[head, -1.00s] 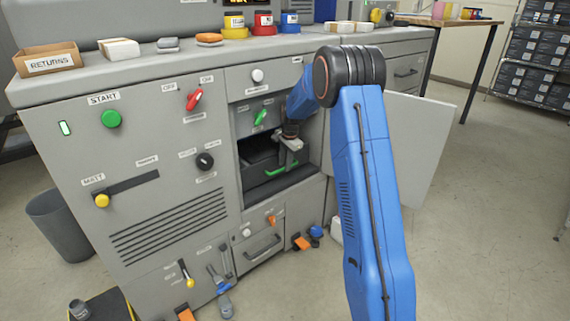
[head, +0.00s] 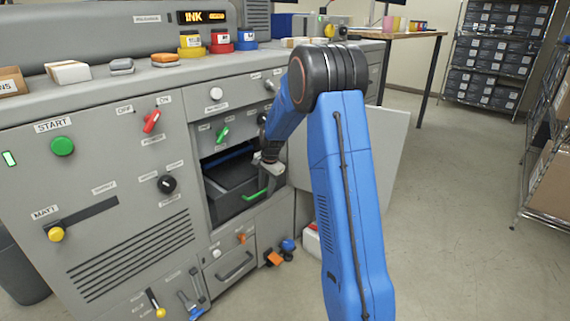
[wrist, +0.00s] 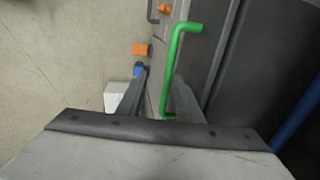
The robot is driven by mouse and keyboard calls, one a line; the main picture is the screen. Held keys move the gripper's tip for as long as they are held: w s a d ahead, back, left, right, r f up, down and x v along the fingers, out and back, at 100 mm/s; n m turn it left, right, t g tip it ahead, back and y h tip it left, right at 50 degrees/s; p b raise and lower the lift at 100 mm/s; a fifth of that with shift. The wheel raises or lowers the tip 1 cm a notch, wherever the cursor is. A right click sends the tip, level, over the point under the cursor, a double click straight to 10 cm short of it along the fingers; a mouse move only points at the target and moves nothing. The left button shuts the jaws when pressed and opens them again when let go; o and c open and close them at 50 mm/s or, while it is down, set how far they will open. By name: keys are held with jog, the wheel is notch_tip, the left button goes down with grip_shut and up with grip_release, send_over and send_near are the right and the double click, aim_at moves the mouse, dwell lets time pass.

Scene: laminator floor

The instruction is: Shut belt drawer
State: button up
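The belt drawer (head: 232,205) is a dark drawer with a green handle (head: 256,195), in an opening on the machine's front. Its open top shows inside the opening; how far it stands out is hard to tell. My gripper (head: 266,170) is just above and right of the handle, near the drawer front. In the wrist view the green handle (wrist: 172,70) runs down the middle beside the dark drawer (wrist: 265,70). My grey gripper body fills the bottom of that view.
A pale open door panel (head: 375,150) stands right of the opening, behind my arm. A lower grey drawer (head: 232,265) and an orange part (head: 273,258) sit below. Ink tubs (head: 220,42) stand on top of the machine. The floor to the right is clear before a shelf rack (head: 495,50).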

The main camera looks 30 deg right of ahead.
jog(key=s+d, duration=0.3)
jog(key=s, duration=0.6)
jog(key=s+a+r+n, duration=0.1)
jog(key=s+r, duration=0.2)
jog(key=r, duration=0.6)
jog(key=s+a+r, duration=0.1)
jog(key=s+r, duration=0.2)
jog(key=r, duration=0.7)
jog(key=shift+s+a+r+n, duration=0.15)
jog(key=shift+s+a+n, duration=0.05)
jog(key=shift+a+n, duration=0.2)
jog(key=shift+d, duration=0.1)
jog(key=w+d+f+m, duration=0.1)
jog(key=w+f, duration=0.1)
jog(key=f, duration=0.7)
jog(key=w+d+f, duration=0.1)
jog(key=w+f, duration=0.2)
jog(key=f, duration=0.7)
jog(key=shift+w+f+m, duration=0.2)
jog(key=shift+w+m, duration=0.1)
jog(key=shift+m, duration=0.1)
